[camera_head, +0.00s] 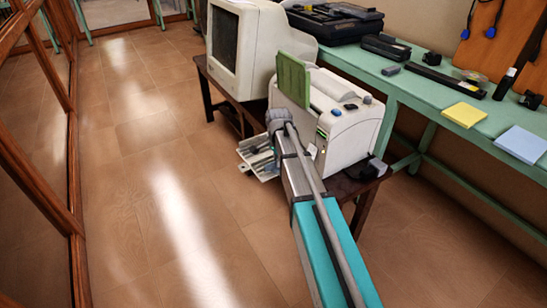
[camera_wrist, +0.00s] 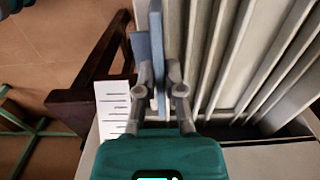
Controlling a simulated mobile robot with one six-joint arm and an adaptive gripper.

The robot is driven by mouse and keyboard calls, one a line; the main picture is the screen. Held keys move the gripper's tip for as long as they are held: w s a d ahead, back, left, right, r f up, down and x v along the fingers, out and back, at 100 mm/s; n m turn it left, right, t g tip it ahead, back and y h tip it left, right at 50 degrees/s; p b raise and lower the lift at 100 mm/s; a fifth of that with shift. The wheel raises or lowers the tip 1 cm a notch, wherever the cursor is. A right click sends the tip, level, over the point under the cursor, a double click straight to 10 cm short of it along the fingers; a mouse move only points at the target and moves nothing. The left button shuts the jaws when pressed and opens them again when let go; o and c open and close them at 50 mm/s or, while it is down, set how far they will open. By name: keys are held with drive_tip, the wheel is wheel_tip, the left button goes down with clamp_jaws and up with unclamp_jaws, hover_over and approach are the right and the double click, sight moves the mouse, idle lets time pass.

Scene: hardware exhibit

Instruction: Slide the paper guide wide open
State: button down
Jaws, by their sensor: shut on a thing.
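The printer (camera_head: 342,112) is a cream box on a low dark table. In the wrist view, the paper guide (camera_wrist: 157,45) is a thin upright blue-grey plate beside a ribbed pale tray (camera_wrist: 225,50). My gripper (camera_wrist: 158,75) is shut on the guide, with one finger on each side of it. In the head view, my gripper is at the printer's left front, by the open tray (camera_head: 262,158). My arm hides the guide there. How far the guide stands along its travel cannot be told.
A green panel (camera_head: 293,80) stands up on the printer. A cream monitor (camera_head: 240,45) stands behind it. A green bench (camera_head: 445,90) with devices and note pads runs along the right. In the wrist view, a striped label (camera_wrist: 113,108) lies left of my gripper. The floor at left is clear.

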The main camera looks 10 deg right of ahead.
drive_tip(key=shift+w, duration=0.1)
drive_tip(key=c, duration=0.8)
unclamp_jaws()
drive_tip(key=shift+o, duration=0.2)
drive_tip(key=shift+w+a+r+p, duration=0.15)
drive_tip(key=shift+w+a, duration=0.25)
drive_tip(key=shift+w, duration=0.75)
drive_tip(key=shift+w+a+r+p, duration=0.1)
drive_tip(key=shift+w+a, duration=0.35)
drive_tip(key=shift+w, duration=0.65)
drive_tip(key=shift+w+a+r+p, duration=0.15)
drive_tip(key=shift+w+a, duration=0.25)
drive_tip(key=shift+w, duration=0.75)
wheel_tip(320, 180, up, 13)
drive_tip(key=p, duration=1.3)
drive_tip(key=s+r+n+p, duration=0.5)
drive_tip(key=s+r+p, duration=0.1)
drive_tip(key=s, duration=0.4)
drive_tip(key=s+d+r+n+p, duration=0.1)
drive_tip(key=s+r+n+p, duration=0.4)
drive_tip(key=s, duration=0.5)
drive_tip(key=shift+s+r+p, duration=0.2)
drive_tip(key=shift+r+p, duration=0.85)
